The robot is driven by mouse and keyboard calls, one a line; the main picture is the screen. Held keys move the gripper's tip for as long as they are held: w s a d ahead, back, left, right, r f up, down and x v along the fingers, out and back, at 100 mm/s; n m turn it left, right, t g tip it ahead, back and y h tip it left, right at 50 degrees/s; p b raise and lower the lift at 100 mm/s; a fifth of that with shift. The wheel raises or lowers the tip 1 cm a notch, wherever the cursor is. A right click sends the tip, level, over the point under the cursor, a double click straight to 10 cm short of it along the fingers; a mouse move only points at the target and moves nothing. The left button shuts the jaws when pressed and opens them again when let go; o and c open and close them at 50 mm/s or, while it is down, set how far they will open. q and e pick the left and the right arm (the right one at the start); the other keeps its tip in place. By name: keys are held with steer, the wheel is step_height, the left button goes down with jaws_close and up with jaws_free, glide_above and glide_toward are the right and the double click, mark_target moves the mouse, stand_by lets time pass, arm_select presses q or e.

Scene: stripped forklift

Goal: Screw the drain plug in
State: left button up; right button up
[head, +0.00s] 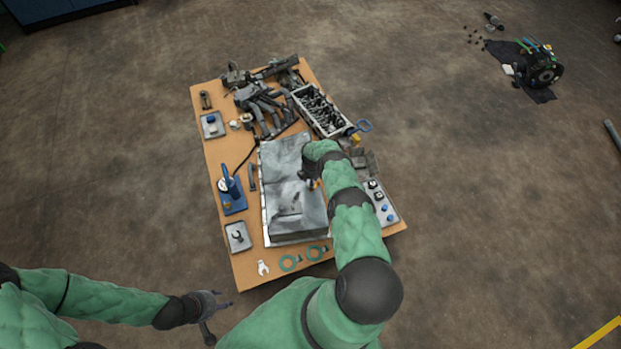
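A large grey metal pan (285,200) lies on the middle of the wooden table. My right arm reaches over the table, and my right gripper (312,184) points down at the pan's right side. Its fingers are small and partly hidden by the wrist, so I cannot tell whether they hold anything. A small orange spot shows by them. I cannot make out the drain plug or its hole. My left gripper (218,312) is open and empty, off the table's front left corner, apart from the pan.
A blue stand tool (232,190) and small trays (238,237) line the table's left side. Metal pipes (262,105) and a cylinder head (320,110) fill the back. Teal rings (290,263) and a white piece (263,268) lie at the front.

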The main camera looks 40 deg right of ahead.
steer(key=shift+f+b, duration=0.45)
steer(key=shift+f, duration=0.7)
jaws_close()
steer(key=m, duration=0.4)
steer(key=shift+d+m, duration=0.15)
steer(key=shift+m, duration=1.15)
